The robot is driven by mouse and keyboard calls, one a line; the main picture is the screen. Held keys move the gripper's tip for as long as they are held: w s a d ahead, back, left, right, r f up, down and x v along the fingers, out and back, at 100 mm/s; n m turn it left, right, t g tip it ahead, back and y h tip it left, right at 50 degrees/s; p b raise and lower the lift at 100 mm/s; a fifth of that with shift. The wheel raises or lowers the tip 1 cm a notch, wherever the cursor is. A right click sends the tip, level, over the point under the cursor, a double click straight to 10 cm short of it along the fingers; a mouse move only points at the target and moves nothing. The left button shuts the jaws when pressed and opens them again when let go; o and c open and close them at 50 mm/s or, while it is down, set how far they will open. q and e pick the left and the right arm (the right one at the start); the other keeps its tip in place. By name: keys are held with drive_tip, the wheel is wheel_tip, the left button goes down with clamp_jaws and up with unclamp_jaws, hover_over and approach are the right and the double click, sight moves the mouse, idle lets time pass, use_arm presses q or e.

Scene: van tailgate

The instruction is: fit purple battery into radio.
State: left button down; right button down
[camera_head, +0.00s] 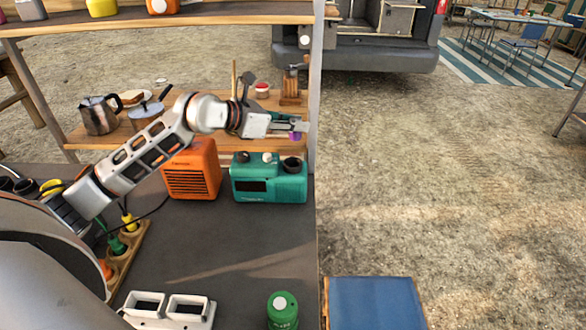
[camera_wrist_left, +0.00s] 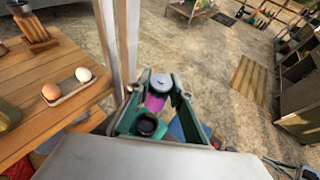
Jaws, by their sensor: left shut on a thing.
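My left gripper (camera_head: 298,127) is shut on the purple battery (camera_head: 296,136), above the right end of the teal radio (camera_head: 270,189). In the left wrist view the battery (camera_wrist_left: 155,103) shows purple with a grey end, between the fingers (camera_wrist_left: 160,92). A gap shows between battery and radio in the head view. The radio stands on the dark counter, with knobs and a dark round part (camera_head: 292,163) on top at its right end. That part also shows in the left wrist view (camera_wrist_left: 146,126). Much of the battery is hidden by the fingers. My right gripper is out of view.
An orange device (camera_head: 193,172) stands left of the radio. A green cylinder (camera_head: 283,312) and a white double-slot holder (camera_head: 168,308) are at the front of the counter (camera_head: 230,245). A post (camera_head: 315,90) and wooden shelf stand behind. The counter's middle is clear.

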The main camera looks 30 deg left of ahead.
use_arm(q)
drive_tip(key=shift+s+a+f, duration=0.1)
drive_tip(key=shift+a+f, duration=0.1)
drive_tip(key=shift+a, duration=0.1)
wheel_tip(320, 180, down, 10)
drive_tip(key=shift+r+b, duration=0.2)
drive_tip(key=shift+b, duration=0.25)
drive_tip(key=shift+f, duration=0.1)
drive_tip(key=c, duration=1.8)
unclamp_jaws()
drive_tip(key=shift+f, duration=0.1)
drive_tip(key=shift+a+r, duration=0.1)
drive_tip(key=shift+r, duration=0.15)
drive_tip(key=v, duration=1.2)
